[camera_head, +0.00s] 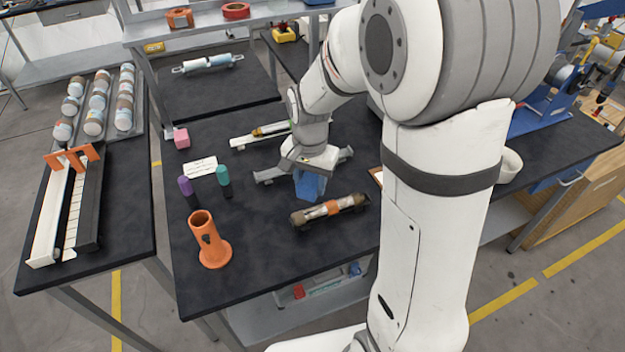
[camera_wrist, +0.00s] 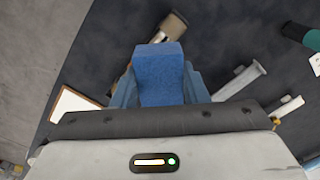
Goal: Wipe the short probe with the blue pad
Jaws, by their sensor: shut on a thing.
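My gripper (camera_head: 311,188) points down over the middle of the dark table, shut on the blue pad (camera_wrist: 161,75). In the wrist view the pad sits between the blue fingers. In the head view, pad and fingers blend into one blue shape. A brown-and-white cylinder with orange bands (camera_head: 330,209) lies just in front of the gripper; one brown end (camera_wrist: 172,26) shows past the pad in the wrist view. Whether pad and cylinder touch is unclear. A thin yellow-and-dark rod (camera_head: 270,130) lies on a pale holder behind the gripper. I cannot tell which is the short probe.
A grey holder (camera_head: 268,176) lies partly hidden behind the gripper.

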